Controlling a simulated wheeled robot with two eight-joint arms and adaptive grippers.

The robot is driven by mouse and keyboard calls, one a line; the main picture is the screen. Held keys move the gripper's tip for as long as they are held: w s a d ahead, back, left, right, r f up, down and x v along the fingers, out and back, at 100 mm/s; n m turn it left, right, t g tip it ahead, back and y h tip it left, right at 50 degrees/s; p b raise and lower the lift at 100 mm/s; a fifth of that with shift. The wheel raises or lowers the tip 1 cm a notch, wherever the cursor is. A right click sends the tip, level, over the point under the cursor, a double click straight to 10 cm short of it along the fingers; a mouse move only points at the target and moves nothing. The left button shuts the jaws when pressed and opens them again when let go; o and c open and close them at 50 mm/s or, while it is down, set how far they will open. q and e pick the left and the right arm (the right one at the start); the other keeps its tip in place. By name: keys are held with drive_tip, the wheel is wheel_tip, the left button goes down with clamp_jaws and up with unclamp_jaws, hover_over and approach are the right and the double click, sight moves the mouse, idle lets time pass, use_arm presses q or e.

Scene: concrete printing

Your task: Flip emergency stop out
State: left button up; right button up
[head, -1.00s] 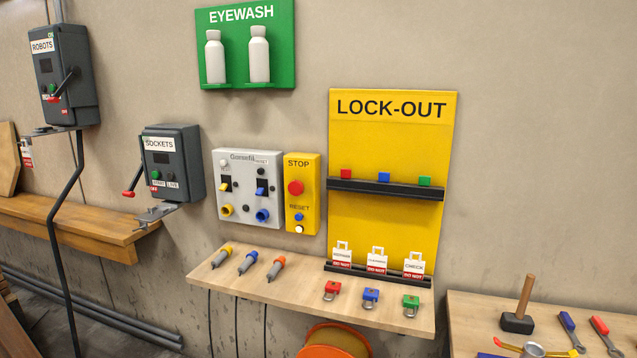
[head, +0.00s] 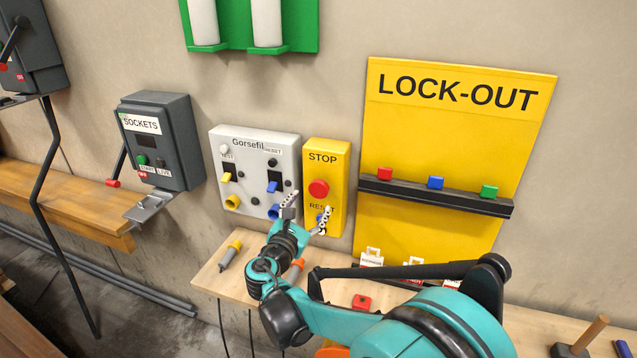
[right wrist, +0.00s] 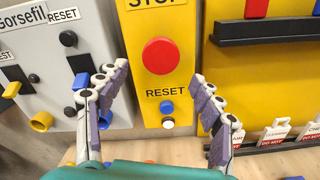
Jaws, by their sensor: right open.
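The emergency stop is a round red button (head: 318,190) on a yellow box marked STOP (head: 341,165), fixed to the wall. In the right wrist view the red button (right wrist: 160,56) is in the upper middle, with a blue RESET button (right wrist: 167,107) and a white lamp (right wrist: 168,123) below it. My right gripper (head: 307,208) is in front of the lower part of the box and partly hides the reset area in the head view. Its fingers (right wrist: 160,100) are spread and empty, one to each side of the box. My left gripper is out of view.
A grey Gorsefil panel (head: 255,160) with switches and sockets is just left of the box. A yellow LOCK-OUT board (head: 455,130) with a dark shelf is to the right. A wooden shelf (head: 213,272) with plugs juts out below. A SOCKETS box (head: 180,135) hangs further left.

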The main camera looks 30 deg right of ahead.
sight(318, 191)
drive_tip(key=b+x, duration=0.1)
drive_tip(key=x, duration=0.6)
drive_tip(key=shift+r, duration=0.15)
drive_tip(key=shift+d+r, duration=0.1)
drive_tip(key=shift+d, duration=0.05)
clamp_jaws()
drive_tip(key=shift+s+a, duration=0.3)
drive_tip(key=shift+a, duration=0.15)
drive_tip(key=shift+d, duration=0.1)
unclamp_jaws()
drive_tip(key=shift+s, duration=0.1)
